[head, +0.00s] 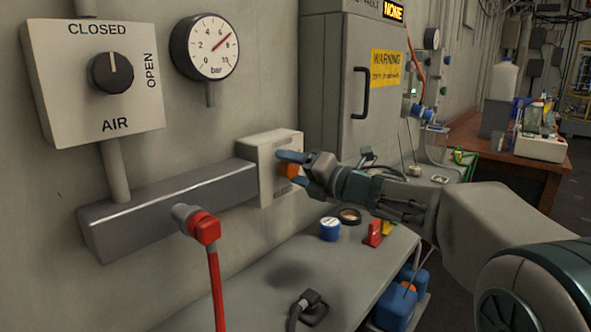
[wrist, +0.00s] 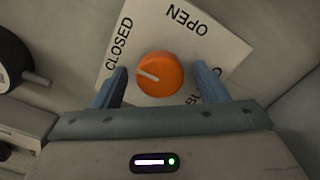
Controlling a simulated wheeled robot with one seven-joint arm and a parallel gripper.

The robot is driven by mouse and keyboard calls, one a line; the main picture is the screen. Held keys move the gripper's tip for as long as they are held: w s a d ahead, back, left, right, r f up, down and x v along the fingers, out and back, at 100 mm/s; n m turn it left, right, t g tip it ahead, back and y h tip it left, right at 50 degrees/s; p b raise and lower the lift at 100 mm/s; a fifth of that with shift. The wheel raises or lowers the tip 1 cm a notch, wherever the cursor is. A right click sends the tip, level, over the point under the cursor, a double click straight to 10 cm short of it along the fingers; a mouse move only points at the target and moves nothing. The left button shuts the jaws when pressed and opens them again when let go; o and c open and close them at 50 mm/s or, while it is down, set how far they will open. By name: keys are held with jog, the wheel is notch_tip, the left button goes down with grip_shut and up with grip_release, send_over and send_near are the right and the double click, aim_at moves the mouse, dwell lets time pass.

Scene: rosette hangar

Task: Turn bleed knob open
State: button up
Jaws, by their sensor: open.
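The bleed knob (wrist: 160,74) is a round orange knob on a white plate marked CLOSED and OPEN in the wrist view. Its white pointer line points toward the CLOSED side. In the head view the orange knob (head: 289,171) shows partly between my fingers, on a white box (head: 265,152) on the wall. My gripper (wrist: 160,88) is open, with one blue finger on each side of the knob. Gaps show between the fingers and the knob in the wrist view. My gripper also shows in the head view (head: 289,170), at the box. The lower lettering is partly hidden by a finger.
A black AIR knob (head: 112,73) points to CLOSED at left, beside a pressure gauge (head: 205,46). A red hose (head: 214,270) hangs from the grey manifold (head: 170,206). A grey bench (head: 300,270) below holds a blue tin (head: 330,229) and small parts.

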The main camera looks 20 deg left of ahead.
jog(key=c, duration=1)
jog(key=m+p, duration=0.2)
jog(key=m, duration=0.2)
jog(key=shift+r+p, duration=0.15)
jog(key=shift+p, duration=0.2)
jog(key=m+p, duration=0.3)
jog(key=m, duration=0.2)
jog(key=shift+p, duration=0.4)
jog(key=m+p, duration=0.4)
jog(key=m, duration=0.1)
jog(key=shift+m, duration=0.3)
jog(key=shift+m+p, duration=1.15)
jog(key=shift+m, duration=0.45)
jog(key=shift+f, duration=0.2)
